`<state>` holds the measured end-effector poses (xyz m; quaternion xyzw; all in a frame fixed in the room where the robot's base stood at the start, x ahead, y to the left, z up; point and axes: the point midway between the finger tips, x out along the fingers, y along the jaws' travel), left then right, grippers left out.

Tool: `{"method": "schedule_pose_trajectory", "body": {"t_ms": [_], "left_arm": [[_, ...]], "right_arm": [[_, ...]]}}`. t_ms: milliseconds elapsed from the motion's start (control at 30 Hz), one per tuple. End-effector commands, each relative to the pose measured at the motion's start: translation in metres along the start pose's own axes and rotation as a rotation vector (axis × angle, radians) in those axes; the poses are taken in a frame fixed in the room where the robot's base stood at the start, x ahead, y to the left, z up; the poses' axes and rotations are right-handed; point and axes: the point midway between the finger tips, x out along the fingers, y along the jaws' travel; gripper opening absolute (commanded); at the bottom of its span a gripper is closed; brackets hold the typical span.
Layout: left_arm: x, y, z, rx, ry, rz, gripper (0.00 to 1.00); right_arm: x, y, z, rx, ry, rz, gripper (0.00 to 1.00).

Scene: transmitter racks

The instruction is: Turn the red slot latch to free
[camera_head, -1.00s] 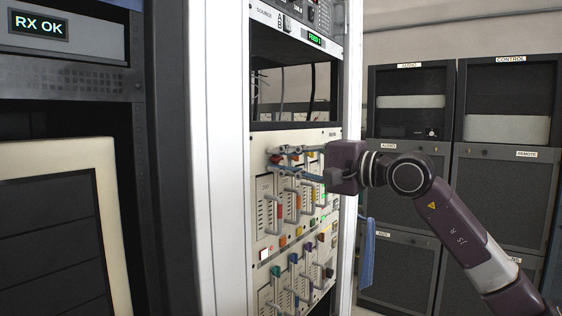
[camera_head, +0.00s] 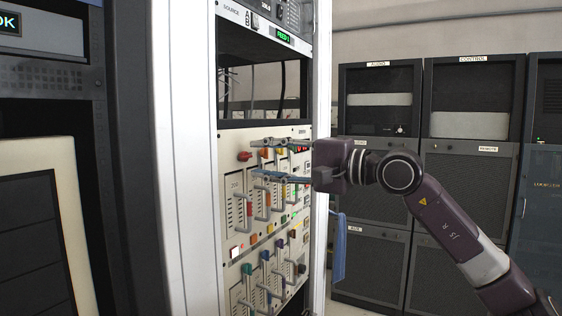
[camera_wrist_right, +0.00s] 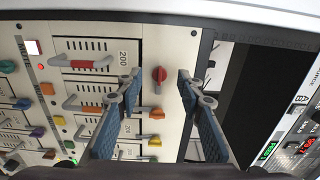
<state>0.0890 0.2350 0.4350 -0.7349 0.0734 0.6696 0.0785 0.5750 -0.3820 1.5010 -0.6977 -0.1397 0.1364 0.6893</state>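The red slot latch (camera_head: 244,156) is a small red knob on the cream card panel, at the panel's upper left in the head view. It also shows in the right wrist view (camera_wrist_right: 160,75), near the top middle beside the slot marked 200. My right gripper (camera_head: 259,159) is open in front of it. In the wrist view the right gripper's fingertips (camera_wrist_right: 158,82) are apart, one on each side of the knob, with clear gaps. It appears not to touch the knob. The slot below has a red-marked grey handle (camera_wrist_right: 82,65). My left gripper is not in view.
Several grey handles and coloured latches, such as a teal one (camera_head: 246,268), crowd the panel below. An open dark bay (camera_head: 262,90) lies above the panel. Dark cabinets (camera_head: 380,190) stand behind.

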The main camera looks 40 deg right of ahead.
Motion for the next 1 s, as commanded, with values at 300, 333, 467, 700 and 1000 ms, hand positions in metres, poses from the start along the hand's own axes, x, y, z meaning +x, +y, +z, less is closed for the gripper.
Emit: {"method": "schedule_pose_trajectory", "body": {"t_ms": [300, 333, 467, 700, 1000], "left_arm": [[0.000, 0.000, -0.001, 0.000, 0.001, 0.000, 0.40], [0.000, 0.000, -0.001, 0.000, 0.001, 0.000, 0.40], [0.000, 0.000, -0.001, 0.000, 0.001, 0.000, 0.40], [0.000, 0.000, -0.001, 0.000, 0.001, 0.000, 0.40], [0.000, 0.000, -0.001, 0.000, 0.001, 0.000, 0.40]], "right_arm": [[-0.018, 0.001, 0.001, -0.002, -0.001, 0.003, 0.34], [-0.020, 0.001, 0.001, -0.001, -0.002, 0.004, 0.34], [-0.027, 0.001, 0.001, 0.000, -0.002, 0.004, 0.34], [-0.037, 0.001, 0.001, -0.002, -0.001, 0.003, 0.34], [-0.039, 0.000, 0.000, -0.002, 0.001, 0.002, 0.34]]}}
